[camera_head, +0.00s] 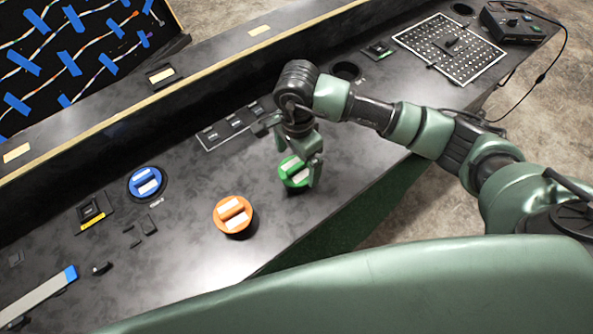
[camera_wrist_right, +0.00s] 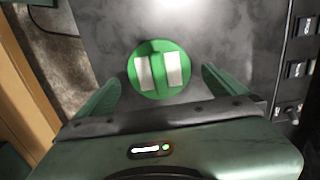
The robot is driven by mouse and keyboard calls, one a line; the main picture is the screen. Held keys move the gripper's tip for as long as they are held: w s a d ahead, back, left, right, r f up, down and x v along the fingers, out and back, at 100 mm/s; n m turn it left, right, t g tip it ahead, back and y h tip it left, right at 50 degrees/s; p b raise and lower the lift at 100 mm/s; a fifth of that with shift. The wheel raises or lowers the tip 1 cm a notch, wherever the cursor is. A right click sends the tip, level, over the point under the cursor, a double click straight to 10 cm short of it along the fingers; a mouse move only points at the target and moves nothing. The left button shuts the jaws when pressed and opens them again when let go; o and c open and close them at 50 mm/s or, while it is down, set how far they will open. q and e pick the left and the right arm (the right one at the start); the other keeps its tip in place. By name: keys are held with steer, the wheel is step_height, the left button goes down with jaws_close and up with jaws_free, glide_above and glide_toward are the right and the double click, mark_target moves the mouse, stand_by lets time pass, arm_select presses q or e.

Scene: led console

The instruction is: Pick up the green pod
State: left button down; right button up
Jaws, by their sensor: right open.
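The green pod (camera_head: 292,172) is a round disc with a raised grip bar and two pale labels, on the dark console top (camera_head: 330,225). In the right wrist view the pod (camera_wrist_right: 159,70) sits just beyond and between my fingertips. My right gripper (camera_head: 297,160) reaches down from above at the pod, and its fingers partly cover it in the head view. In the wrist view the right gripper (camera_wrist_right: 165,82) is open, with a finger on each side and nothing held. My left gripper is not in view.
An orange pod (camera_head: 233,214) stands left of the green one, and a blue pod (camera_head: 146,183) sits farther left in a round seat. A row of switches (camera_head: 232,125) lies behind. A perforated board (camera_head: 450,46) and a black box (camera_head: 520,22) are at upper right. The console's front edge is near.

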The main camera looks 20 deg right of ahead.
mark_target(296, 166)
steer(key=shift+s+a+f, duration=0.1)
steer(key=shift+f, duration=1.5)
steer(key=c, duration=1.1)
steer(key=shift+c, duration=0.7)
steer(key=shift+r, duration=0.15)
